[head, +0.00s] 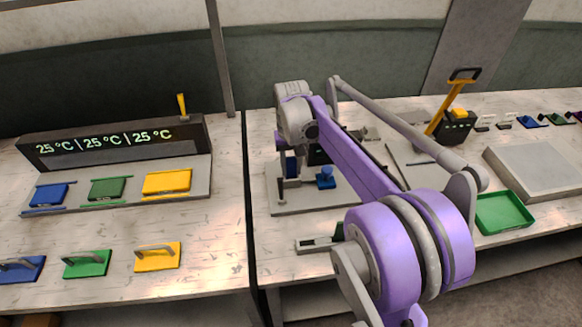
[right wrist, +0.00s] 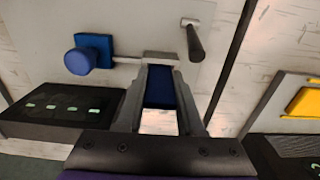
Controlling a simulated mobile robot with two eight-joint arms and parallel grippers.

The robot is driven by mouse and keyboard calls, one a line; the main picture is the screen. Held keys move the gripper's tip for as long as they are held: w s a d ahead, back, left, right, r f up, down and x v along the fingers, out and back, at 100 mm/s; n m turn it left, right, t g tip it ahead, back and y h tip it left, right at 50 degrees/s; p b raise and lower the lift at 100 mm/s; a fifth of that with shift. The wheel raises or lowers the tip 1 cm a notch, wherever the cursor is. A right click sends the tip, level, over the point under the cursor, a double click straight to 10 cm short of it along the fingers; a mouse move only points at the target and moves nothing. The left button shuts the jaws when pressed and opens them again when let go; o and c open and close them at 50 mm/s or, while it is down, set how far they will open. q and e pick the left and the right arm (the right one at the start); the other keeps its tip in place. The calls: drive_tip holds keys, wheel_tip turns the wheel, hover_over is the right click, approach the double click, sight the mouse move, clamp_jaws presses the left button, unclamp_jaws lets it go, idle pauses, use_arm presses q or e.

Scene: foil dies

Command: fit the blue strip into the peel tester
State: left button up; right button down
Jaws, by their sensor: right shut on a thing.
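The peel tester has a grey base plate (head: 310,203) with a blue knob (head: 326,178). In the right wrist view its knob (right wrist: 80,61) sits left of a small grey clamp (right wrist: 161,57), and a black-gripped lever (right wrist: 195,42) stands to the right. My right gripper (right wrist: 161,88) is shut on the dark blue strip (right wrist: 160,87), which lies between the fingers, close to the clamp. Whether the strip touches or enters the clamp I cannot tell. In the head view, the strip (head: 292,166) shows small under my wrist; my arm partly covers the tester. My left gripper is out of view.
A heating station (head: 120,143) reading 25 °C holds blue, green and yellow plates on the left table; handled blocks lie before it. A black box (right wrist: 60,112) stands beside the tester. A green tray (head: 503,213) is at right. A gap separates the two tables.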

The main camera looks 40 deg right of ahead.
drive_tip(key=shift+f, duration=0.2)
drive_tip(key=c, duration=1)
unclamp_jaws()
drive_tip(key=shift+f, duration=0.15)
drive_tip(key=o, duration=0.5)
drive_tip(key=shift+r, duration=0.25)
wheel_tip(320, 180, up, 12)
drive_tip(key=shift+p, duration=0.5)
drive_tip(key=s+a+f+n+t, duration=0.1)
drive_tip(key=s+a+f+n, duration=0.1)
drive_tip(key=s+a+f, duration=0.3)
drive_tip(key=s+a+f+n+t, duration=0.2)
drive_tip(key=s+a+f, duration=0.4)
drive_tip(key=a, duration=0.1)
drive_tip(key=s+a+f+n+t, duration=0.1)
drive_tip(key=s+a+f+t, duration=0.1)
drive_tip(key=s+a+f, duration=0.3)
drive_tip(key=shift+s+a+f+n, duration=0.15)
drive_tip(key=shift+s+a+n, duration=0.1)
drive_tip(key=shift+s, duration=0.15)
drive_tip(key=shift+s+a+f+n, duration=0.15)
drive_tip(key=shift+s+a, duration=0.05)
drive_tip(key=shift+s, duration=0.2)
